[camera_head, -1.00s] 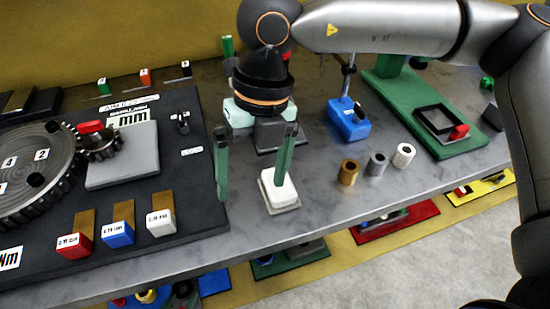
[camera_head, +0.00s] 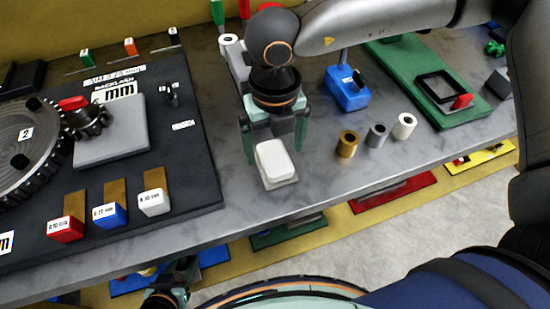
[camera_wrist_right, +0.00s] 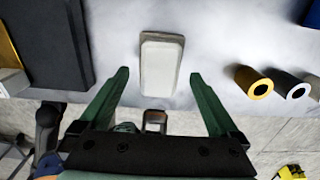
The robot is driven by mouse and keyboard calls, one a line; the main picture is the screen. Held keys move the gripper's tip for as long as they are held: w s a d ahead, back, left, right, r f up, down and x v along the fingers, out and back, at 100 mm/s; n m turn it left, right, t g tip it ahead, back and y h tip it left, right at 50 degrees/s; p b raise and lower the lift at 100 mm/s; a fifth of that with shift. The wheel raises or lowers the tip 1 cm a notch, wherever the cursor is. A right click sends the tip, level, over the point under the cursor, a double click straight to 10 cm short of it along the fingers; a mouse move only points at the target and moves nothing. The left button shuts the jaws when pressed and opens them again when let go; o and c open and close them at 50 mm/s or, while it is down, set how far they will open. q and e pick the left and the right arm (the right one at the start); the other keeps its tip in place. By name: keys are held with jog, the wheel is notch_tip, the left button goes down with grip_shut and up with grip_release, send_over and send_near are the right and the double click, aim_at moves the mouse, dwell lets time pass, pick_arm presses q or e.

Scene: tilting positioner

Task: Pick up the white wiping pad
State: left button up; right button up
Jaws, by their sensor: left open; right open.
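The white wiping pad (camera_head: 274,160) is a small rounded block on a thin grey-beige base, lying near the front edge of the grey bench. It also shows in the right wrist view (camera_wrist_right: 161,66). My right gripper (camera_head: 275,156) is open over it, with green fingers pointing down on its left and right. In the right wrist view, my right gripper (camera_wrist_right: 160,74) shows a clear gap between each fingertip and the pad. My left gripper (camera_head: 170,288) is low at the bottom edge, in front of the bench and away from the pad, partly cut off.
Brass (camera_head: 347,144), grey (camera_head: 377,135) and white (camera_head: 404,126) cylinders stand right of the pad. A blue block (camera_head: 347,92) is behind them. A dark board (camera_head: 190,185) with labelled blocks and a gear lies left. Bare bench surrounds the pad.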

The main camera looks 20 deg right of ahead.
jog(key=shift+f, duration=1.45)
jog(key=shift+c, duration=0.4)
jog(key=c, duration=1.4)
jog(key=shift+c, duration=0.2)
jog(key=shift+r, duration=0.15)
